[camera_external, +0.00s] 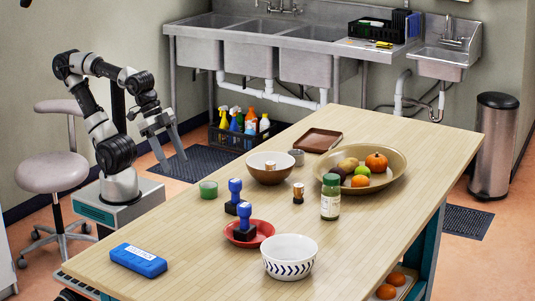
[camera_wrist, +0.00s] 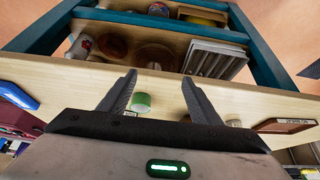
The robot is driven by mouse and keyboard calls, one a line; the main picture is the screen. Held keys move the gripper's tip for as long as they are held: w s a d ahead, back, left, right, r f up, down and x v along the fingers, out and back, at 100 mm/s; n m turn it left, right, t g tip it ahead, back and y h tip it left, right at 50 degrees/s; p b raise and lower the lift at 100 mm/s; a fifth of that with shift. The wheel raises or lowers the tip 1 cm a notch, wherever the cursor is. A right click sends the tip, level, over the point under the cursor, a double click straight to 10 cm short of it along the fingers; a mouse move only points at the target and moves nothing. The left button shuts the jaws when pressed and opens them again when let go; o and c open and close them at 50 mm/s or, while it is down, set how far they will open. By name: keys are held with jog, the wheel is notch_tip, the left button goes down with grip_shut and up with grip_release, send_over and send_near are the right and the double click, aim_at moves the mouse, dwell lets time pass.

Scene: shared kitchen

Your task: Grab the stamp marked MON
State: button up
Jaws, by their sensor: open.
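Two stamps with blue handles and dark bases show in the external view. One stamp (camera_external: 235,194) stands on the table, and the other stamp (camera_external: 245,220) stands in a small red dish (camera_external: 263,230). Any marking on them is too small to read, so I cannot tell which one says MON. My gripper (camera_external: 172,161) is open and empty, off the table's left side and apart from both stamps. In the wrist view its two fingers (camera_wrist: 159,78) are spread, with a green cup (camera_wrist: 141,101) showing between them. I make out neither stamp in the wrist view.
The green cup (camera_external: 208,189) stands near the table's left edge. A blue case (camera_external: 138,260) lies at the front left. A brown bowl (camera_external: 258,175), green-lidded jar (camera_external: 330,203), patterned bowl (camera_external: 289,268) and fruit bowl (camera_external: 397,180) surround the stamps. The right front tabletop is clear.

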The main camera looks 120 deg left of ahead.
jog(key=shift+c, duration=0.5)
notch_tip(320, 180, up, 18)
jog(key=n+g+h+p, duration=0.3)
jog(key=n+p, duration=2)
jog(key=n, duration=0.2)
send_over(235, 180)
jog(key=s+a, duration=0.4)
jog(key=a, duration=0.1)
jog(key=shift+n, duration=0.3)
jog(key=x, duration=0.4)
jog(key=b+x, duration=0.1)
jog(key=x, duration=0.7)
jog(key=shift+w+d, duration=0.25)
jog(key=shift+d, duration=0.15)
jog(key=shift+b+x, duration=0.55)
jog(key=shift+x, duration=2.1)
jog(key=shift+h, duration=0.3)
grip_shut()
